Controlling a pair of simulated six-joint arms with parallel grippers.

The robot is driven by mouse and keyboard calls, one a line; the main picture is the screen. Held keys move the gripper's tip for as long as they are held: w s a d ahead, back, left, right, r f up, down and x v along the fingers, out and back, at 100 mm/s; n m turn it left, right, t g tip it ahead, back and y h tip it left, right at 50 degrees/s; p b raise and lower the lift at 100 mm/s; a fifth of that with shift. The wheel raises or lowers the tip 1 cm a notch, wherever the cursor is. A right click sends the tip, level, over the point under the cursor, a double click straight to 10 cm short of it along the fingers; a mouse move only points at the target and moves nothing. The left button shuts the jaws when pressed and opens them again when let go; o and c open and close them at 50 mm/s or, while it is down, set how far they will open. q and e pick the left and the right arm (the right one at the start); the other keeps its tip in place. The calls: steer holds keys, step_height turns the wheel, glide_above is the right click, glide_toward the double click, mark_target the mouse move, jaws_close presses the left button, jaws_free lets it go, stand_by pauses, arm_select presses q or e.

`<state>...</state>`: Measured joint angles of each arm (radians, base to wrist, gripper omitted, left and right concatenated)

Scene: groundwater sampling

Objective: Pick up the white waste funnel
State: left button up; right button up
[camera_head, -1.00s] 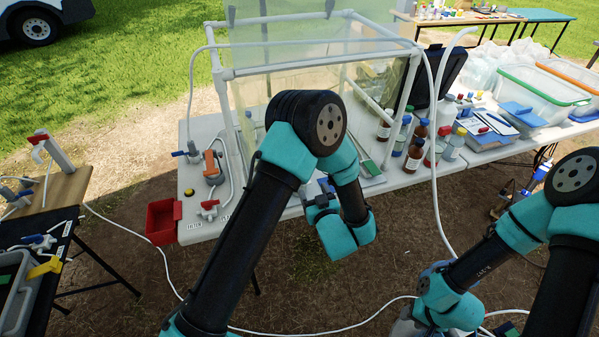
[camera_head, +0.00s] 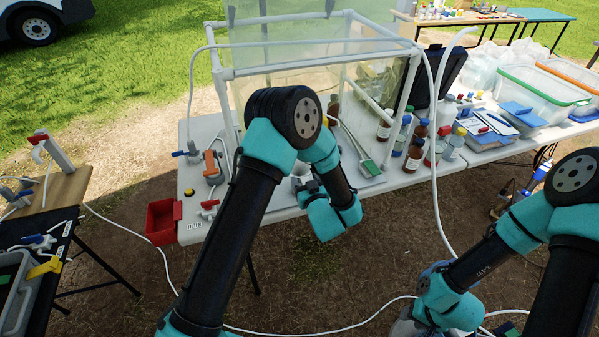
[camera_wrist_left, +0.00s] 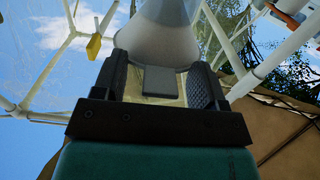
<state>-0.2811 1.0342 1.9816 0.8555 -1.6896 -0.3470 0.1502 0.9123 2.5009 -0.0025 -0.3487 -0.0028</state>
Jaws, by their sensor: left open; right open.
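The white waste funnel, a pale grey-white cone, fills the upper middle of the left wrist view (camera_wrist_left: 157,38), just beyond and between my left fingertips. My left gripper (camera_wrist_left: 163,82) is open there, with its two dark fingers apart; I cannot tell whether they touch the funnel. In the head view my left gripper (camera_head: 306,184) is low over the front edge of the table, partly hidden by its arm. A small pale shape beside it (camera_head: 300,169) looks like the funnel. My right gripper is at the lower right by its teal wrist; its fingers cannot be made out.
The white table (camera_head: 200,228) carries a pipe-framed clear enclosure (camera_head: 228,110), several brown bottles (camera_head: 415,155) and a green-ended brush (camera_head: 369,167). A red bin (camera_head: 163,222) hangs at its left front corner. A white hose (camera_head: 433,150) hangs to the right.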

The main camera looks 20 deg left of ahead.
arm_select(q)
steer(key=shift+c, duration=0.5)
steer(key=c, duration=1)
step_height(320, 180, up, 10)
stand_by(0.4)
steer(key=shift+a, duration=0.1)
steer(key=shift+s+a+f+m+t+h, duration=0.35)
steer(key=shift+a+f+m+t+h, duration=0.25)
steer(key=shift+h, duration=0.3)
steer(key=shift+s+a+f+m+t+h, duration=0.25)
steer(key=shift+s+a+m+h, duration=0.1)
steer(key=shift+m+h, duration=0.45)
steer(key=shift+s+a+f+m+t+h, duration=0.3)
steer(key=shift+a+f+m+t+h, duration=0.2)
steer(key=shift+h, duration=0.5)
